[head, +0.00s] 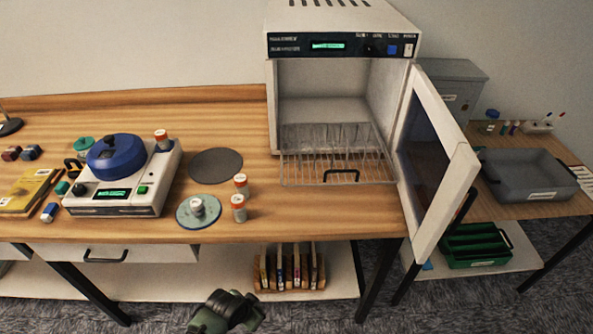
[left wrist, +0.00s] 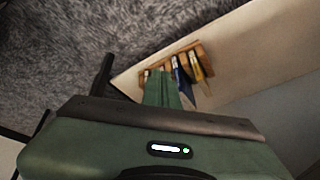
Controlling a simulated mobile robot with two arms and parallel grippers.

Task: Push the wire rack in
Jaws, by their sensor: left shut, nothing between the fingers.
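The wire rack (head: 300,172) sticks out of the front of the white oven (head: 343,22), partly inside its open chamber. A dark handle (head: 341,174) is at its front edge. The oven door (head: 436,165) is swung open to the right. My left gripper (head: 232,302) is low at the bottom of the head view, below the table top and away from the rack. In the left wrist view its green fingers (left wrist: 162,92) are together and empty. My right gripper is not in view.
A centrifuge with a blue lid (head: 115,158) and several small jars stand left of the oven. A wooden holder (head: 290,270) is on the lower shelf near my left gripper. A grey tray (head: 528,178) and a green crate (head: 478,245) are at the right.

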